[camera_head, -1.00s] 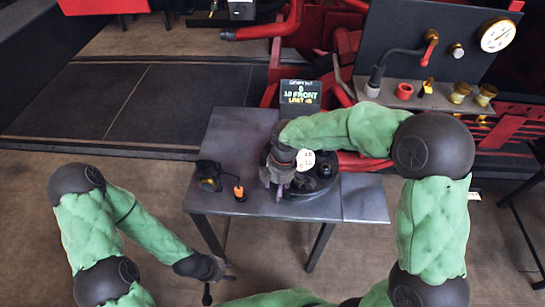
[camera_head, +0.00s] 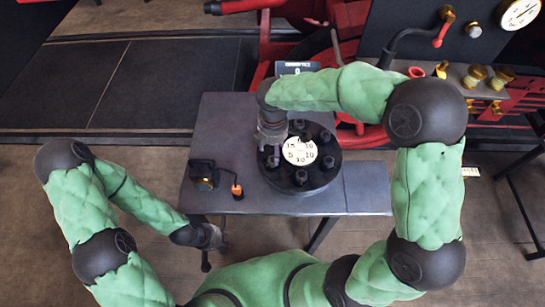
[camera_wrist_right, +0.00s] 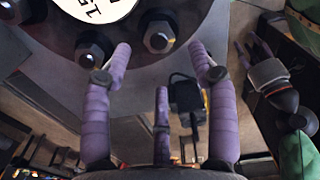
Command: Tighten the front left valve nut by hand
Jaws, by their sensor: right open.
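The round dark valve cover (camera_head: 318,181) lies on the grey table with several black nuts around a white dial (camera_head: 300,151). The front left nut (camera_head: 272,162) is on its left side, close to my right gripper (camera_head: 269,145). My right gripper is at the cover's left edge. In the right wrist view its purple fingers (camera_wrist_right: 160,50) are open and empty; one nut (camera_wrist_right: 158,36) shows between and beyond the tips, another (camera_wrist_right: 92,49) beside the left finger. Contact cannot be told. My left gripper (camera_head: 213,252) hangs open and empty below the table's front left; it also shows in the wrist view (camera_wrist_right: 256,55).
A black device (camera_head: 203,176) and a small orange-topped item (camera_head: 237,190) stand on the table (camera_head: 220,120) left of the cover. A sign (camera_head: 297,68) stands behind it. A gauge panel and shelf (camera_head: 468,85) with fittings are at the back right. The table's back left is clear.

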